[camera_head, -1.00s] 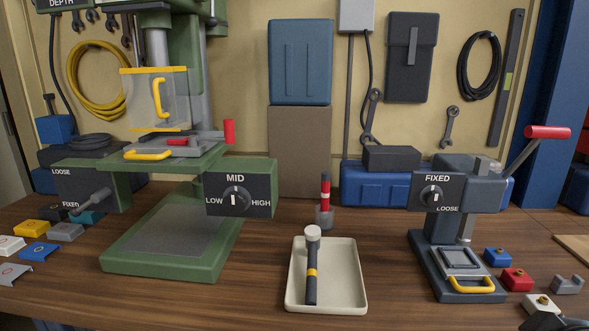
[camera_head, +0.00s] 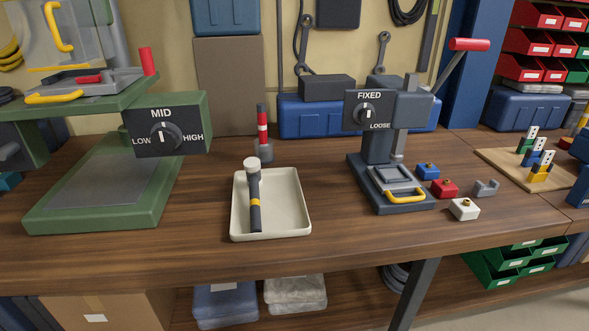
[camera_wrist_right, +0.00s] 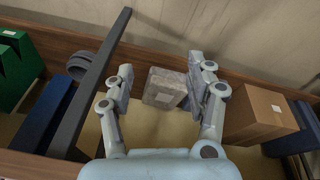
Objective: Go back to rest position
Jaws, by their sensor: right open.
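My right gripper (camera_wrist_right: 161,70) shows in the right wrist view with its two fingers spread wide and nothing between them. It points toward the shelf under the bench, where a grey wrapped block (camera_wrist_right: 165,88) lies beyond the fingers. Neither gripper shows in the head view, and my left gripper is in no view. On the bench (camera_head: 330,262) stand a green press (camera_head: 165,125) with a MID dial and a dark press (camera_head: 378,150) with a dial marked FIXED and LOOSE.
A cream tray (camera_head: 306,222) holds a dark tool with a white cap (camera_head: 254,200). Blue (camera_head: 427,171), red (camera_head: 445,188) and white (camera_head: 464,209) socket boxes and a grey piece (camera_head: 487,187) lie beside the dark press. A board (camera_head: 495,160) with coloured pieces lies right.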

